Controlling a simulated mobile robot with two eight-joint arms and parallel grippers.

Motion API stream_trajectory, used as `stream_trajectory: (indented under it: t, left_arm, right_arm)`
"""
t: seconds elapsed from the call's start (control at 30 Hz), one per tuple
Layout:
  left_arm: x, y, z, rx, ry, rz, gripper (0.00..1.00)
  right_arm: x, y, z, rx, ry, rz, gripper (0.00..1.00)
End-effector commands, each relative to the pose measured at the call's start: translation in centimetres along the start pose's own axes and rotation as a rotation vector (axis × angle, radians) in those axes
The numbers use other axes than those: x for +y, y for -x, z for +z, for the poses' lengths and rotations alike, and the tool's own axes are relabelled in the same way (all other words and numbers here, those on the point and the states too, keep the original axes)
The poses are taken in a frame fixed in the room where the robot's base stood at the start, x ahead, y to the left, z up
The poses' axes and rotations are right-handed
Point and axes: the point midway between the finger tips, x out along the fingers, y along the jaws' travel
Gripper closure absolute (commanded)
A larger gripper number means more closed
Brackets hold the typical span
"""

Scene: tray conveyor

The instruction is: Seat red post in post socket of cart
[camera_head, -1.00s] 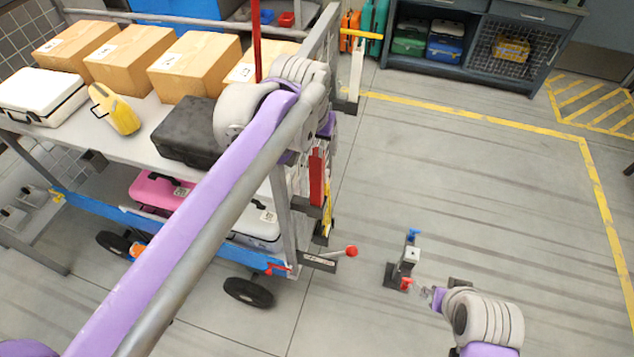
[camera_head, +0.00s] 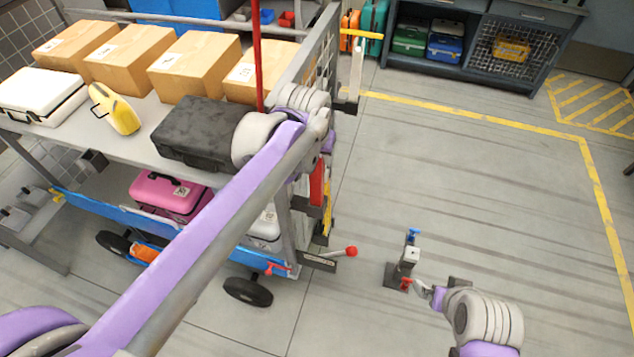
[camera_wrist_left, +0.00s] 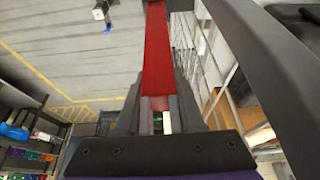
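The red post (camera_head: 258,55) stands nearly upright in the head view, above the cart's right end. Its lower part passes behind my left wrist. In the left wrist view the red post (camera_wrist_left: 157,55) runs up between the fingers of my left gripper (camera_wrist_left: 158,112), which is shut on it. The cart (camera_head: 135,120) stands at left, loaded on two levels. A dark square bracket (camera_head: 93,160) on its near side may be the post socket; I cannot be sure. My right gripper (camera_head: 428,291) is low at right, its opening unclear.
A small stand (camera_head: 404,265) with blue and red parts is beside my right gripper. A red-knobbed lever (camera_head: 351,251) sticks out from the cart's right end. A black case (camera_head: 200,132) and cardboard boxes (camera_head: 195,65) fill the upper deck. Floor at right is open.

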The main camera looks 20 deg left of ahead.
Motion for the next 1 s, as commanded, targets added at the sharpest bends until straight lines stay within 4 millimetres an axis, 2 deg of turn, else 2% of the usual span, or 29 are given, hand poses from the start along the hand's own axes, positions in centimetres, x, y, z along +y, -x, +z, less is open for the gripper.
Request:
stream_trajectory:
  t: [0.03,0.17,0.2,1.0]
  left_arm:
    - [0.0,0.01,0.0,0.0,0.0,0.0,0.74]
    - [0.0,0.01,0.0,0.0,0.0,0.0,0.98]
    - [0.0,0.01,0.0,0.0,0.0,0.0,1.0]
    - [0.0,0.02,0.0,0.0,0.0,0.0,1.0]
  right_arm:
    - [0.0,0.0,0.0,0.0,0.0,0.0,0.0]
    - [0.0,0.0,0.0,0.0,0.0,0.0,0.0]
    - [0.0,0.0,0.0,0.0,0.0,0.0,0.0]
    - [0.0,0.0,0.0,0.0,0.0,0.0,0.0]
